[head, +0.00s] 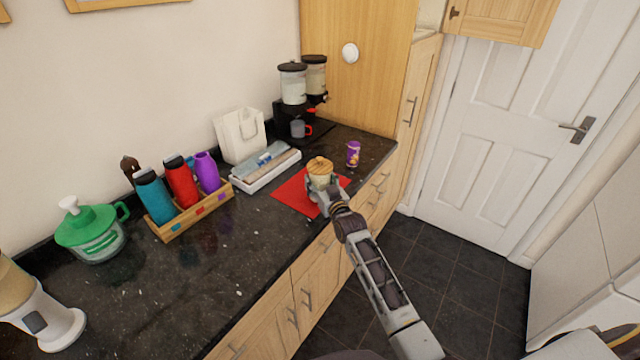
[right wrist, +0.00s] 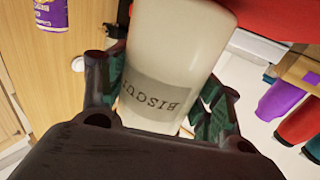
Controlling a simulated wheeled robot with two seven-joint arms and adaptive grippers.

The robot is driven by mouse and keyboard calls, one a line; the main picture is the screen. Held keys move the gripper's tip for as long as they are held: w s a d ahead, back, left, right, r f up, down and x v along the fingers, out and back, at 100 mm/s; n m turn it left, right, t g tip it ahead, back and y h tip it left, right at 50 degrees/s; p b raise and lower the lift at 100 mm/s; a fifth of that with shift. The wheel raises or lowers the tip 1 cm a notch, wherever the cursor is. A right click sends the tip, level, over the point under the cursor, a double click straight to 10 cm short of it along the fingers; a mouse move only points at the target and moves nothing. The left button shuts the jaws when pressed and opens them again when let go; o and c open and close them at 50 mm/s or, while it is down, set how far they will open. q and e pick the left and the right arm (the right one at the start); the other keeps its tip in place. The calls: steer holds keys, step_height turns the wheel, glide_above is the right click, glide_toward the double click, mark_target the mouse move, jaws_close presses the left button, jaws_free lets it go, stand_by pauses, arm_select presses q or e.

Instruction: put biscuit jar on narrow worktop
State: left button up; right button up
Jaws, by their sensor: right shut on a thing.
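The biscuit jar (head: 320,176) is cream with a wooden-looking lid. It is at the red mat (head: 290,196) on the dark narrow worktop (head: 262,232); I cannot tell whether it touches the mat. My right gripper (head: 319,190) is shut on the jar from the front side. In the right wrist view, the jar (right wrist: 178,58) with its printed label lies between the fingers of my right gripper (right wrist: 165,95). The jar's lid is hidden in that view. My left gripper is not in view.
A purple can (head: 353,154) stands right of the jar. Dark worktop at front left is bare.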

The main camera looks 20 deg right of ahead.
mark_target(320, 158)
step_height(320, 158, up, 10)
steer(key=shift+f, duration=0.15)
stand_by(0.4)
stand_by(0.5)
steer(key=shift+r, duration=0.35)
steer(key=s+r, duration=0.3)
steer(key=r, duration=0.8)
steer(key=shift+s+f+h, duration=0.6)
steer(key=shift+s+f, duration=0.5)
steer(key=shift+s, duration=1.4)
steer(key=s+f, duration=0.8)
steer(key=f, duration=0.5)
steer(key=s+f+m, duration=0.1)
steer(key=s+f, duration=0.6)
steer(key=f, duration=0.7)
steer(key=shift+s+d+f+h, duration=0.2)
steer(key=shift+s+d+h, duration=0.1)
steer(key=shift+s, duration=0.05)
steer(key=shift+w, duration=0.1)
